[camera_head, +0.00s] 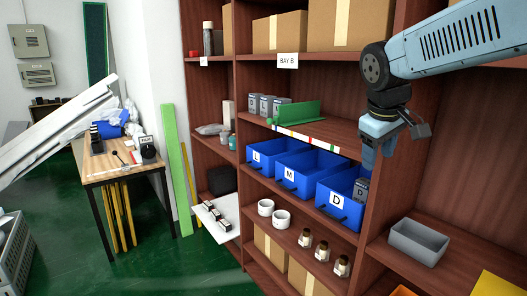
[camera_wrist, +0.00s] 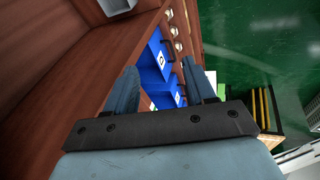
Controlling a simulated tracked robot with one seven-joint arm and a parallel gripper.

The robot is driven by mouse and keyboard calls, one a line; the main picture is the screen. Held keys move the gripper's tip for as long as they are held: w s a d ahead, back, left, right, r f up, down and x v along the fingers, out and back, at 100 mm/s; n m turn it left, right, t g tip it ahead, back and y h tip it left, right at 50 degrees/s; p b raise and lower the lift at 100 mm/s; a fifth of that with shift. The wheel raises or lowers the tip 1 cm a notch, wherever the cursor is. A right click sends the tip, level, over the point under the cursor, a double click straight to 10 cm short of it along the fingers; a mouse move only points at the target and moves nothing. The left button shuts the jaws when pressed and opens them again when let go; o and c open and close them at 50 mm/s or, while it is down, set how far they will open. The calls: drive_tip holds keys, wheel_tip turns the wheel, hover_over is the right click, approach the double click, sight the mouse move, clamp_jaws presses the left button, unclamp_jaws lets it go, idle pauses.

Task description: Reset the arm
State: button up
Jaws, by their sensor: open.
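My gripper (camera_head: 377,157) hangs below my light-blue arm at the right of the head view. It points down in front of the brown shelf unit (camera_head: 330,68), level with the middle shelf and to the upper right of the blue bins. In the wrist view my gripper (camera_wrist: 160,72) shows two blue fingers spread apart with nothing between them. Blue bin D (camera_wrist: 160,54) shows beyond the fingers. I cannot tell how far the fingers are from the shelf edge.
Blue bins L (camera_head: 262,162), M (camera_head: 293,181) and D (camera_head: 338,210) line a shelf; D holds a grey box. Several small bottles (camera_head: 320,250) and white cups stand below. A grey tray (camera_head: 420,240) is at right.

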drive_tip(key=s+a+f+m+y, duration=0.1)
drive_tip(key=s+f+m, duration=0.1)
drive_tip(key=s, duration=0.4)
drive_tip(key=s+a+f+m+t+y, duration=0.1)
drive_tip(key=s+f+m, duration=0.1)
drive_tip(key=s, duration=0.5)
drive_tip(key=shift+f+m+t, duration=0.3)
drive_tip(key=shift+f+m, duration=0.1)
drive_tip(key=shift+m, duration=0.4)
idle(0.5)
